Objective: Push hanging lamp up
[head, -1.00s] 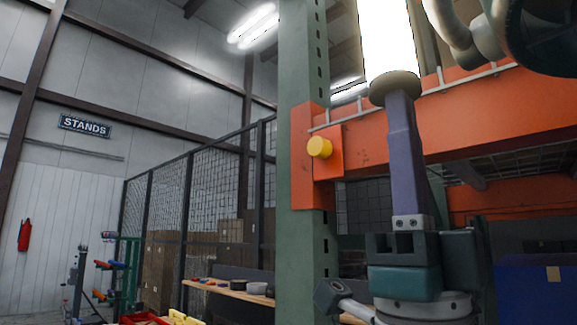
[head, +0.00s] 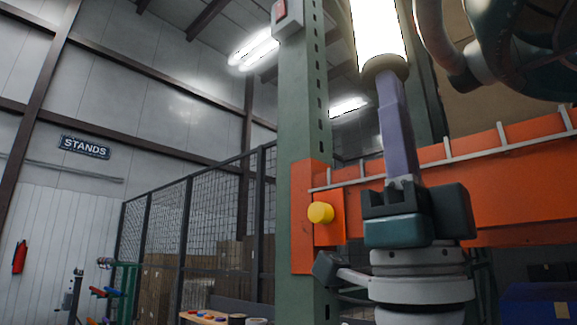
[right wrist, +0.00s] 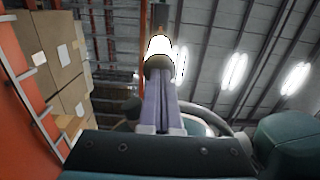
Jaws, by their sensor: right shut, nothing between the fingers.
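The hanging lamp (head: 378,28) is a glowing white cylinder with a dark round cap (head: 385,67) at its lower end. Its top is cut off by the head view's edge. My right gripper (head: 389,84) points up from below, its purple fingers closed together with nothing between them. The fingertips meet the cap, apparently touching it from underneath. In the right wrist view the lamp (right wrist: 158,47) stands straight beyond the tips of the right gripper (right wrist: 157,80), and its cap covers the tips. My left gripper is not in view.
A green rack post (head: 303,110) with an orange beam (head: 470,190) stands beside and behind the gripper. A yellow knob (head: 320,212) juts from the beam's end. Boxes (right wrist: 52,40) sit at the left in the right wrist view. A mesh fence (head: 215,195) stands farther back.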

